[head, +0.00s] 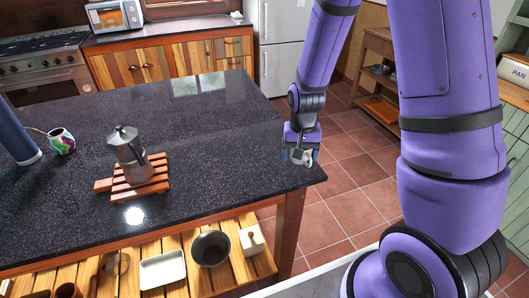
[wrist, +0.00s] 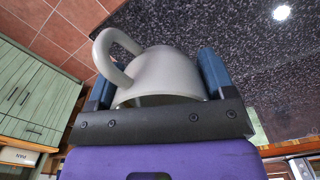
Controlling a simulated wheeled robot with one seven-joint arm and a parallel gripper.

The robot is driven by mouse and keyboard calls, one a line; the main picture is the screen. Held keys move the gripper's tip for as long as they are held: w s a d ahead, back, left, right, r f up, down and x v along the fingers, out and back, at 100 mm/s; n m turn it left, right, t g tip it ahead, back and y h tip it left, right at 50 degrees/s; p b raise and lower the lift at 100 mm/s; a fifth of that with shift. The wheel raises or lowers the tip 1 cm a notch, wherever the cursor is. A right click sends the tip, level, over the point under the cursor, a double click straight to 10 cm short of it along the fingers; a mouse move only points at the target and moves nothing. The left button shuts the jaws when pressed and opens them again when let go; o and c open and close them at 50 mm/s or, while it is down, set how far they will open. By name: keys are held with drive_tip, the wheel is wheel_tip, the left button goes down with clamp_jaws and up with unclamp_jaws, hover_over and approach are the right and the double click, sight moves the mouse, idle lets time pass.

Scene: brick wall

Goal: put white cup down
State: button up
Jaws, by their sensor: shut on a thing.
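The white cup (wrist: 165,72) is between the two blue finger pads of my gripper (wrist: 157,82) in the wrist view, its handle pointing to the upper left. In the head view my gripper (head: 300,157) hangs at the right end of the dark speckled countertop (head: 230,125), near its front right corner. Only a small pale part of the cup (head: 298,156) shows there, between the fingers. In the wrist view the countertop (wrist: 270,75) lies to the right of the cup and the floor to the left. I cannot tell the cup's height above the counter.
A moka pot (head: 128,155) stands on a slatted wooden trivet (head: 137,183) at the left middle. A colourful mug (head: 61,141) and a dark blue cylinder (head: 15,135) are further left. The countertop between trivet and gripper is clear.

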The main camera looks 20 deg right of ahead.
hover_over(266, 160)
drive_tip(key=shift+s+d+f, duration=0.1)
drive_tip(key=shift+s+f, duration=0.05)
drive_tip(key=shift+f, duration=0.35)
drive_tip(key=shift+w+a+f, duration=0.2)
drive_tip(key=shift+f, duration=1.6)
drive_tip(key=shift+f, duration=0.1)
drive_tip(key=o, duration=1)
drive_tip(key=shift+c, duration=0.2)
